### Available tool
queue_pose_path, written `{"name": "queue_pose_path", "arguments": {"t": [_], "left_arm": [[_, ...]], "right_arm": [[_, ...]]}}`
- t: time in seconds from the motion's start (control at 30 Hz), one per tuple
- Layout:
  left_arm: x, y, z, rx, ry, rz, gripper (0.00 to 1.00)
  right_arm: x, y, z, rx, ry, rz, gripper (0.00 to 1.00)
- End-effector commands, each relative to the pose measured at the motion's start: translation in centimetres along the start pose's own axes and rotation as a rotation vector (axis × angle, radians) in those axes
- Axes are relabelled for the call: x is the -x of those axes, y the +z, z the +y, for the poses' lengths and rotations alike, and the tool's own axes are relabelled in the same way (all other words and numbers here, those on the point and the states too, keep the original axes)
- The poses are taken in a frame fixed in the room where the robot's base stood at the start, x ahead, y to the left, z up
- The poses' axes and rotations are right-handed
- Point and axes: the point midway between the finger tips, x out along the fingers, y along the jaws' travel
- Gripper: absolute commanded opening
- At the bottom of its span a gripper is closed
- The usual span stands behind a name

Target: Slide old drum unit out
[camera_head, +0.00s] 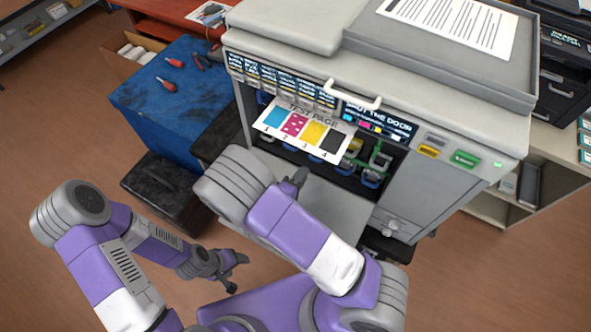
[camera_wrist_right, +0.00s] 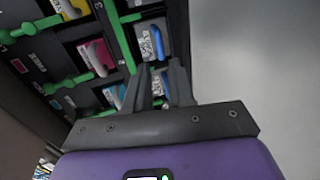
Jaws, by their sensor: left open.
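The printer (camera_head: 425,185) has its front open, showing a row of bays with green levers and blue-handled units. In the right wrist view, a drum unit with a blue handle (camera_wrist_right: 153,42) and speckled label sits in its bay just beyond my right gripper (camera_wrist_right: 160,67). The gripper's two dark fingers are apart, and another blue handle (camera_wrist_right: 165,82) shows between or behind them; contact cannot be told. In the head view my right arm hides most of this gripper. My left gripper (camera_head: 232,270) is open and empty, low, left of the printer.
Yellow (camera_wrist_right: 72,8), magenta (camera_wrist_right: 95,54) and cyan (camera_wrist_right: 112,95) cartridges sit beside the drum bays. A test page (camera_head: 303,128) sticks out above the opening. The lowered grey door (camera_head: 335,205) lies below it. A blue table (camera_head: 165,110) and black case (camera_head: 160,192) stand left.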

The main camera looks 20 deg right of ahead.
Motion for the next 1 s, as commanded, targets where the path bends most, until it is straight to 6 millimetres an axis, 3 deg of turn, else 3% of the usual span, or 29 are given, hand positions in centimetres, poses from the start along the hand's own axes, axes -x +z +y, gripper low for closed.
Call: {"name": "queue_pose_path", "arguments": {"t": [0.33, 0.5, 0.7, 1.0], "left_arm": [[-3.2, -0.2, -1.2, 0.001, 0.0, 0.001, 0.64], [-2.6, -0.2, -1.0, 0.0, 0.0, 0.001, 0.64], [-2.6, -0.2, -1.0, 0.0, 0.0, 0.001, 0.64], [-2.6, -0.2, -1.0, 0.0, 0.0, 0.001, 0.64]], "right_arm": [[-5.3, 0.2, -0.4, -0.002, 0.0, -0.005, 0.23], [-7.3, 0.1, 0.0, 0.001, 0.0, -0.004, 0.23], [-8.7, 0.1, -0.1, 0.0, -0.001, -0.002, 0.23], [-9.0, 0.1, -0.1, 0.0, -0.001, -0.001, 0.23]]}}
